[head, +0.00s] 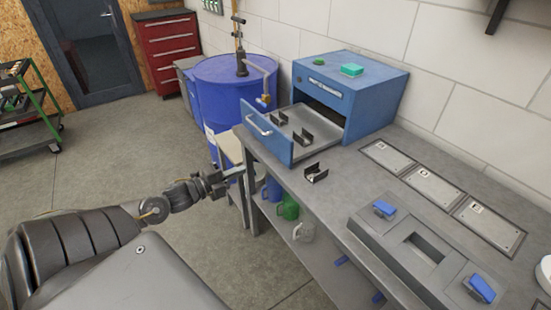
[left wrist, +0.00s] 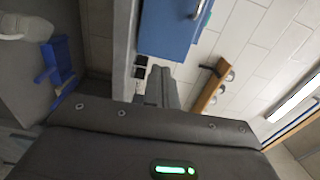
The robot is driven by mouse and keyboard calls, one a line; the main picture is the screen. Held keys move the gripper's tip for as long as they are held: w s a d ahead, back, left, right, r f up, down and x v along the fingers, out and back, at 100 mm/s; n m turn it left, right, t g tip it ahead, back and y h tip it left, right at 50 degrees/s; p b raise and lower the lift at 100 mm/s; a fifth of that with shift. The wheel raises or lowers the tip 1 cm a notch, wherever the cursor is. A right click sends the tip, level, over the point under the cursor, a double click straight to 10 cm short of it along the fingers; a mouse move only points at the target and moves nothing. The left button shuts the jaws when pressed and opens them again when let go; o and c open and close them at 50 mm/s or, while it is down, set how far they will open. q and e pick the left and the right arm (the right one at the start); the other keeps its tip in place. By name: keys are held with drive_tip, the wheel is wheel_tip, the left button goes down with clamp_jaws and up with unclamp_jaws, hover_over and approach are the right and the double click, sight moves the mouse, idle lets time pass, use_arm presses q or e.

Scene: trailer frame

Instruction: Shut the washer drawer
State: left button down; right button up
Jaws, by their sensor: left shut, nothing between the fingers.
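The washer drawer (head: 270,138) is pulled well out of the blue cabinet (head: 372,88) on the bench. It has a blue front with a pale bar handle (head: 258,126), and dark brackets lie inside it. My left gripper (head: 232,173) is shut and empty, to the left of the drawer front and lower than it, apart from the bench edge. In the left wrist view the blue drawer front (left wrist: 168,30) hangs at the top, beyond the shut fingers (left wrist: 160,82). My right gripper is not in view.
A dark bracket (head: 316,173) lies on the bench top (head: 340,195) in front of the cabinet. A blue drum (head: 225,90) stands behind my left gripper. Mugs, one green (head: 288,208), stand on the shelf below. The floor (head: 120,165) at left is clear.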

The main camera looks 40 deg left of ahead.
use_arm(q)
drive_tip(key=p, duration=0.3)
approach(283, 151)
drive_tip(key=x, duration=0.6)
drive_tip(key=shift+w+d, duration=0.1)
drive_tip(key=shift+w, duration=0.3)
